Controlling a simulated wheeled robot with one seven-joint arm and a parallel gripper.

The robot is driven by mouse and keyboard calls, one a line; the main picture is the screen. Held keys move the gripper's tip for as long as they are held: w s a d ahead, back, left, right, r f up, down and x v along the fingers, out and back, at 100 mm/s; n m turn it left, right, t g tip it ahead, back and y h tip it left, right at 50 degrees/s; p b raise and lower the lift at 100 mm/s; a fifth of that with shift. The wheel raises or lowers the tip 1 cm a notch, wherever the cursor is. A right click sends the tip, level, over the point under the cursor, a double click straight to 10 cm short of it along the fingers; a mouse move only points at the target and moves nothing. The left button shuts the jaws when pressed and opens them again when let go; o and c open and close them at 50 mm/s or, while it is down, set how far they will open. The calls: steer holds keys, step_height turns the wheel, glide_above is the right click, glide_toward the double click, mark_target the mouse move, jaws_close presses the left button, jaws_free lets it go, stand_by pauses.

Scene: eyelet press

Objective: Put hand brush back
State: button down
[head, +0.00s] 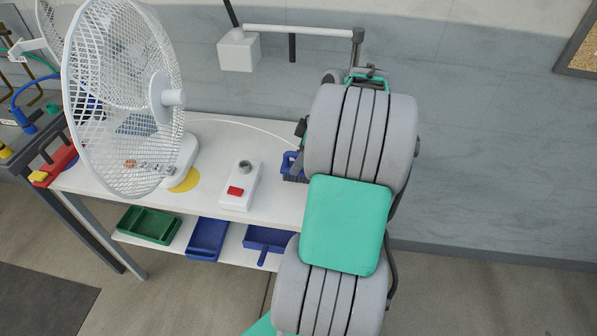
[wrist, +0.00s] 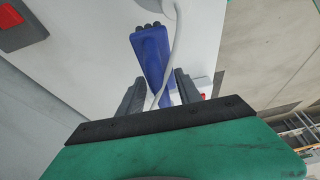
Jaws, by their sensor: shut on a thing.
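The blue hand brush (wrist: 151,48) is between my gripper's two dark fingers in the wrist view. Its handle narrows toward the fingers and dark bristle-like tips show at its far end. My gripper (wrist: 158,86) is shut on it. In the head view a blue piece with dark bristles, seemingly the brush (head: 292,168), shows beside my arm at the right end of the white workbench (head: 215,140). My arm hides most of the gripper there. I cannot tell whether the brush touches the bench.
A white fan (head: 120,95) stands at the bench's left, near a yellow disc (head: 187,180). A white box with a red button (head: 240,187) is left of the brush. The lower shelf holds a green bin (head: 150,225), a blue bin (head: 207,239) and a blue handled tray (head: 267,239).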

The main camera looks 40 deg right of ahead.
steer(key=shift+f, duration=1.9)
steer(key=c, duration=0.8)
jaws_free()
steer(key=shift+r, duration=0.15)
